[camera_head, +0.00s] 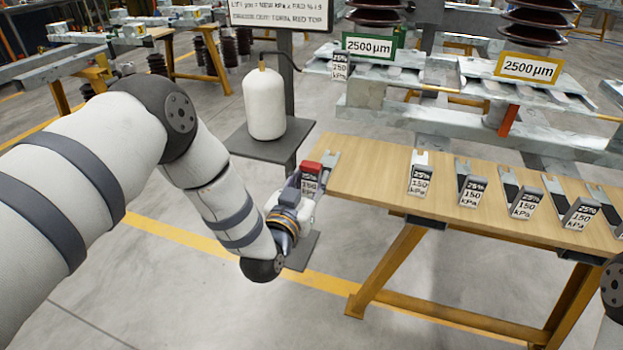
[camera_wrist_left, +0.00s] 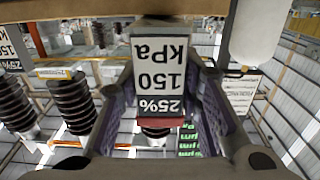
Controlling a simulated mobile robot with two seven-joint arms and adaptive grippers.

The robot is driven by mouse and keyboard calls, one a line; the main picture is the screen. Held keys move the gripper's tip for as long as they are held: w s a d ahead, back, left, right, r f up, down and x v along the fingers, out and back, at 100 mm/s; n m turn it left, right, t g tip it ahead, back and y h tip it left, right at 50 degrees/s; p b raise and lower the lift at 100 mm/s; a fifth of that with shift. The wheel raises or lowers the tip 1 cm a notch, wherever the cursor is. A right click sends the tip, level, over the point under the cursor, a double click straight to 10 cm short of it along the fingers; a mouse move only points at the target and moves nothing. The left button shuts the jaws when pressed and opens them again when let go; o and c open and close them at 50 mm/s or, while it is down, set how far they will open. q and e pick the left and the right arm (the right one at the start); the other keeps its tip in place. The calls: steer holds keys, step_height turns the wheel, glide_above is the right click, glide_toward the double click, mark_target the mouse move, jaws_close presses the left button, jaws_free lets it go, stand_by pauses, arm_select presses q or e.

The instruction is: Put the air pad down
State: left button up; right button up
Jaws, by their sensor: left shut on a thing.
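My left gripper (camera_head: 302,192) is at the left end of the wooden table. It is shut on an air pad (camera_head: 312,183) with a red block on top and a white label reading 25% 150 kPa. In the left wrist view the held air pad (camera_wrist_left: 161,76) sits between the two fingers, its label upside down and its red edge towards the palm. The pad's grey end reaches to the table's left edge; I cannot tell whether it touches the top. My right gripper is out of view.
The wooden table (camera_head: 372,181) carries several similar air pads, the nearest (camera_head: 420,178) right of a bare stretch of top. A white bottle (camera_head: 264,105) stands on a dark shelf (camera_head: 240,146) behind my gripper. Isolator frames with 2500 µm signs (camera_head: 368,47) stand behind the table.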

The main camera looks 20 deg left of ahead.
arm_select(q)
steer(key=shift+f, duration=0.15)
steer(key=o, duration=1.1)
steer(key=shift+o, duration=0.2)
